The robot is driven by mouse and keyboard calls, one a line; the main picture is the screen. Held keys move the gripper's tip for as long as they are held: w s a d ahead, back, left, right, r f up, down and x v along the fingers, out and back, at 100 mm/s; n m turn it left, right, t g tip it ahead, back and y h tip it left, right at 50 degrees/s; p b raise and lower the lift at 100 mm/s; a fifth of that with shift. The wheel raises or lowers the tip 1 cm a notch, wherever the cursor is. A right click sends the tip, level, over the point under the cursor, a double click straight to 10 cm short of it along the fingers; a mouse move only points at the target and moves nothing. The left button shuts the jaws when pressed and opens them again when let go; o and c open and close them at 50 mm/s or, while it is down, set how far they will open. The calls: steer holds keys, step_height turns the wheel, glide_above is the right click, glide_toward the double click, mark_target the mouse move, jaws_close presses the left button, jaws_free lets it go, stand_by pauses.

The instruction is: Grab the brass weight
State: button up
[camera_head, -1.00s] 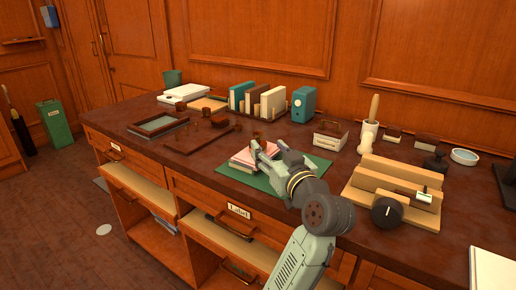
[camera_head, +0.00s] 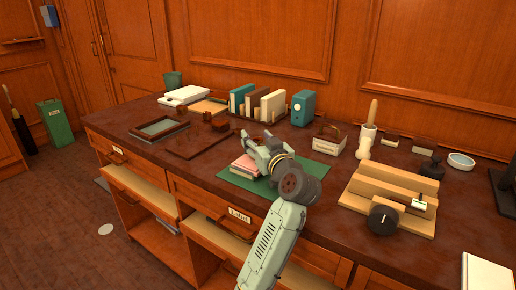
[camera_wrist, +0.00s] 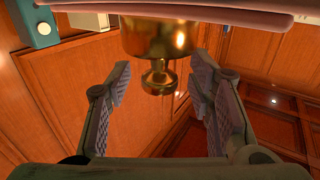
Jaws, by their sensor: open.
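The brass weight (camera_wrist: 158,45) shows large and shiny in the wrist view, with a wide body and a narrower neck and knob. It lies between the two spread fingers of my gripper (camera_wrist: 160,100), with a gap on each side. Pink slabs (camera_wrist: 215,15), like books or paper, show at its wide end. In the head view my gripper (camera_head: 257,146) is over the pink stack (camera_head: 243,166) on a green mat (camera_head: 232,180). The weight is not clearly visible there, with the gripper in front of it.
A white labelled box (camera_head: 325,146) and a row of books (camera_head: 262,102) stand behind the gripper. A wooden stepped block with a black knob (camera_head: 382,220) stands to the right. Dark frames (camera_head: 160,128) lie to the left.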

steer(key=shift+c, duration=0.4)
jaws_close()
stand_by(0.4)
